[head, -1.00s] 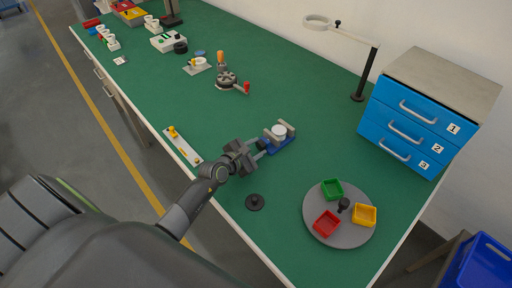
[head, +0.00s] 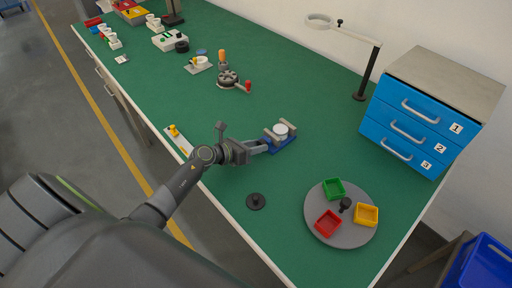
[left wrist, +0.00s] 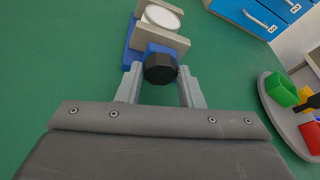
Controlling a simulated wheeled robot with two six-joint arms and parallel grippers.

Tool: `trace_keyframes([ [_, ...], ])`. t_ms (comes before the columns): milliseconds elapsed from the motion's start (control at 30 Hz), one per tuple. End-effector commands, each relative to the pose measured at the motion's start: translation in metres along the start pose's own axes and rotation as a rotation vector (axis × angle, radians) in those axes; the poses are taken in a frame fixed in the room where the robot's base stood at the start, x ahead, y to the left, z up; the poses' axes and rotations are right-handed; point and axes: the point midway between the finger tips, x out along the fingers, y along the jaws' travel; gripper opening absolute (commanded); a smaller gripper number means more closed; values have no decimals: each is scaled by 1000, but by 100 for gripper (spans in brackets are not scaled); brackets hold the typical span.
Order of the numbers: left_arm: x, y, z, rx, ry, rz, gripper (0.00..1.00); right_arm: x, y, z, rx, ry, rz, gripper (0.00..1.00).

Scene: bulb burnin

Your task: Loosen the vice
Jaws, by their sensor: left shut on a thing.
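The vice (head: 284,146) is a small blue block with pale grey-beige jaws on the green bench. A white round piece (head: 281,130) sits between its jaws, and it also shows in the left wrist view (left wrist: 163,17). I cannot tell how tightly the jaws press on it. A dark faceted knob (left wrist: 160,68) sticks out of the vice's near end. My left gripper (head: 264,146) reaches the vice from the left and is shut on this knob, one finger on each side in the left wrist view (left wrist: 160,88). My right gripper is not in view.
A grey turntable (head: 318,232) with green, yellow and red trays is at the lower right. A black disc with a peg (head: 255,201) lies near the front edge. Blue drawers (head: 411,125) and a magnifier lamp (head: 359,92) stand behind.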

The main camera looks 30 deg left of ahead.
Motion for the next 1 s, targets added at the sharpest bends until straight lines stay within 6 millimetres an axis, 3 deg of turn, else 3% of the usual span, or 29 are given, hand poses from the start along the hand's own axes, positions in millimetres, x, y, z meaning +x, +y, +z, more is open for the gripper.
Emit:
trace_keyframes([
  [367,0,1,-2,-133,-4,-49,11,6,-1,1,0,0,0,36],
  [867,0,1,-2,-149,-5,-55,11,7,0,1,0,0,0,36],
  [900,0,1,-2,-149,-5,-55,36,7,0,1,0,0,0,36],
  [1000,0,1,-2,-149,-5,-54,43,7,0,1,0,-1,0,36],
])
